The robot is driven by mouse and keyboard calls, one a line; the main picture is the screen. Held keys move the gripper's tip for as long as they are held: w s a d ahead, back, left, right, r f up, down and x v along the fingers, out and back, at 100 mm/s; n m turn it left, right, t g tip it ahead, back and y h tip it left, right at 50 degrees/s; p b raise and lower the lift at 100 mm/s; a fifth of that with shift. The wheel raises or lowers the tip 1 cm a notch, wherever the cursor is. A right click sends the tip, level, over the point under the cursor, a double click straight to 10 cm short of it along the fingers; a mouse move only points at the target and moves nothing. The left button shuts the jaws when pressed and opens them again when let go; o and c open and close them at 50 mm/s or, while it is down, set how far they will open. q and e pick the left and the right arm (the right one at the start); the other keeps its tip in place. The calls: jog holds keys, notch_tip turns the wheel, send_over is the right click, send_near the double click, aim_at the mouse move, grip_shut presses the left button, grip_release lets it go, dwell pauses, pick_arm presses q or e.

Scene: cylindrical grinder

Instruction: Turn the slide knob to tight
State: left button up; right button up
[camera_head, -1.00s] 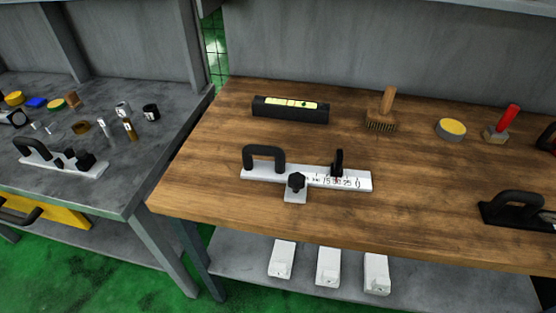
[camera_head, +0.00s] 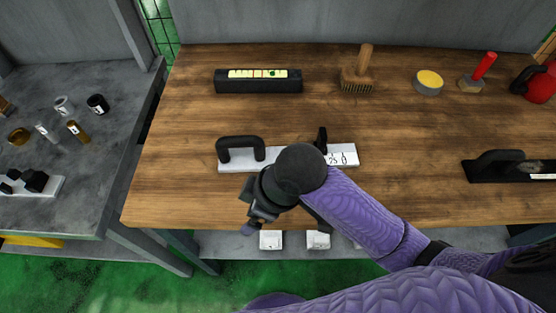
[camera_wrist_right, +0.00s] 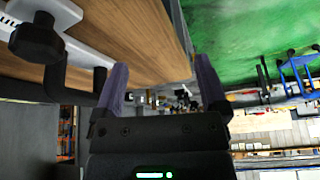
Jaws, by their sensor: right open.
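The white slide gauge (camera_head: 345,154) lies on the wooden table, with a black U-shaped handle (camera_head: 240,148) at its left end and a small black upright piece (camera_head: 321,139) near its scale. Its black slide knob (camera_wrist_right: 36,40) shows at the upper left of the right wrist view. In the head view the knob is hidden behind my right arm. My right gripper (camera_head: 254,208) is over the table's front edge, in front of the gauge. In the right wrist view its fingers (camera_wrist_right: 162,83) are apart and empty, beside the knob and not around it. My left gripper is not in view.
A black level (camera_head: 258,86), a wooden brush (camera_head: 357,80), a round tin (camera_head: 428,83) and a red-handled tool (camera_head: 480,72) stand at the back. A black-handled tool (camera_head: 490,168) lies at the right. A grey table (camera_head: 90,130) stands at the left.

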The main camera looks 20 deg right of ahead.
jog(key=w+d+r+n+g+h, duration=0.2)
jog(key=w+d+r+n+h, duration=0.2)
jog(key=w+d+r+n, duration=0.3)
jog(key=shift+m, duration=0.6)
jog(key=f+b, duration=0.1)
jog(key=f, duration=0.2)
jog(key=f+b, duration=0.1)
jog(key=f, duration=0.2)
jog(key=w+f+b, duration=0.1)
jog(key=f, duration=0.2)
jog(key=shift+w+f+b, duration=0.1)
jog(key=shift+f+b, duration=0.2)
jog(key=shift+b, duration=0.05)
grip_shut()
jog(key=shift+r, duration=0.1)
